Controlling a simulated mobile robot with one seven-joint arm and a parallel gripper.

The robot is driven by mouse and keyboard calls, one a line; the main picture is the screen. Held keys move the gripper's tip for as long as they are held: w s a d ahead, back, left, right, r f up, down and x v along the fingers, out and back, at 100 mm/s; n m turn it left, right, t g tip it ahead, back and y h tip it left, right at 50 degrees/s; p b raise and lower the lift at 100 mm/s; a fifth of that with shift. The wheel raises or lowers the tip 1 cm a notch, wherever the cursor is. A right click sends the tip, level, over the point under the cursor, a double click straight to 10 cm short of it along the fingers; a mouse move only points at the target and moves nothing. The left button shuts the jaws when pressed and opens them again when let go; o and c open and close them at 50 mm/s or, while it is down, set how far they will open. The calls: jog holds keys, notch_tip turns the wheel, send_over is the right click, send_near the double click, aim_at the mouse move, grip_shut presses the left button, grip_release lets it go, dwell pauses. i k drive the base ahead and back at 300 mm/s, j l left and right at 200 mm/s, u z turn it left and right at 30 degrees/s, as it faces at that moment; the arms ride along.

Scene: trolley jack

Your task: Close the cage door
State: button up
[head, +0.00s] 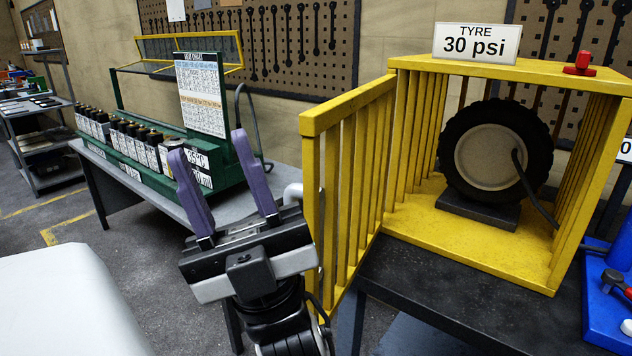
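A yellow barred cage (482,246) stands on a dark bench, with a black tyre (496,158) on a dark block inside it. Its front is open. The yellow cage door (347,175) is swung out to the left of the opening, its free end towards me. My gripper (213,170) has two purple fingers spread wide apart, pointing up and away, with nothing seen between them. It is left of the door's free end; the right side of its body overlaps the door's edge in the picture, and I cannot tell whether they touch.
A grey bench (222,209) with a green rack (228,165) of dark-topped containers and a chart stands behind my gripper. The cage's dark bench (450,300) is at right. A blue stand (606,300) sits at the right edge. Floor shows at left.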

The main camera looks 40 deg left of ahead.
aim_at(373, 101)
jog(key=i+j, duration=0.1)
jog(key=j, duration=0.25)
jog(key=j+u, duration=0.1)
jog(key=j, duration=0.25)
jog(key=i+j+u, duration=0.1)
jog(key=j, duration=0.2)
jog(key=i+j, duration=0.15)
jog(key=j, duration=0.2)
jog(key=k, duration=1.3)
